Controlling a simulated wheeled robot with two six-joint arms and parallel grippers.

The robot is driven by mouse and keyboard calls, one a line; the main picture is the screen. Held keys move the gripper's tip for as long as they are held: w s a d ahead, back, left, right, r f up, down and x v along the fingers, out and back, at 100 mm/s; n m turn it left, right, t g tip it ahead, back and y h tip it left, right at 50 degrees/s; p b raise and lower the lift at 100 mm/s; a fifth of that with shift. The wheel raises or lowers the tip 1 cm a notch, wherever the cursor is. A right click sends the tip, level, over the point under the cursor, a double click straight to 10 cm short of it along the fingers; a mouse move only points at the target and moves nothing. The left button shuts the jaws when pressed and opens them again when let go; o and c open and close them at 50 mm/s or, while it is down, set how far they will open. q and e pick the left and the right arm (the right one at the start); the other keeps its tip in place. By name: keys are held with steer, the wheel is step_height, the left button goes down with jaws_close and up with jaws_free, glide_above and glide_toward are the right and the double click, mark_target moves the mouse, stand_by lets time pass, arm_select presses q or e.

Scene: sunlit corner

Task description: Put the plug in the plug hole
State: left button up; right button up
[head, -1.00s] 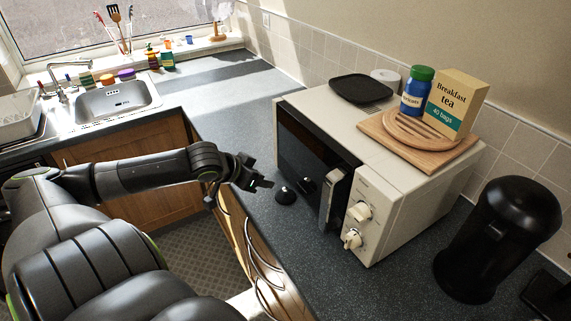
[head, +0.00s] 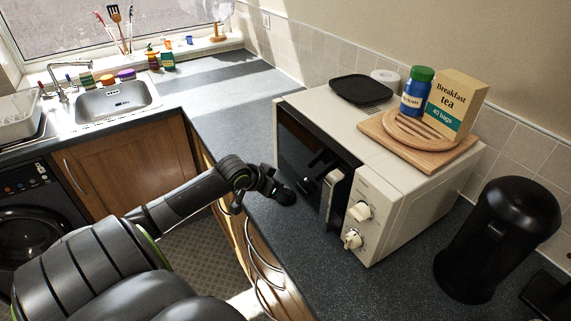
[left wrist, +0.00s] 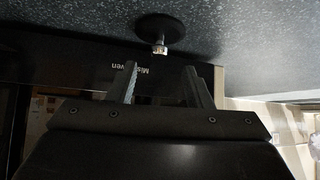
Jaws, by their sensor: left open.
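The plug (head: 287,197) is a small black disc on the dark worktop, in front of the microwave door. In the left wrist view the plug (left wrist: 160,27) shows as a black round piece with a small metal fitting, just beyond the fingertips. My left gripper (head: 274,186) is right beside the plug in the head view, partly overlapping it. In the left wrist view its two fingers (left wrist: 165,80) are apart with nothing between them. The sink (head: 112,101) is at the far left; its plug hole cannot be made out. My right gripper is not in view.
The microwave (head: 395,165) stands close to the right of my left gripper, its door handle (head: 329,194) jutting out. A black bin-like canister (head: 497,240) is at the right. The worktop (head: 235,110) toward the sink is mostly clear.

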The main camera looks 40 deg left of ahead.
arm_select(q)
steer(key=shift+s+p+x, duration=0.2)
steer(key=shift+p+x, duration=0.15)
steer(key=shift+x, duration=1.7)
steer(key=shift+d+f, duration=0.1)
steer(key=shift+f, duration=0.1)
steer(key=shift+c, duration=0.4)
jaws_close()
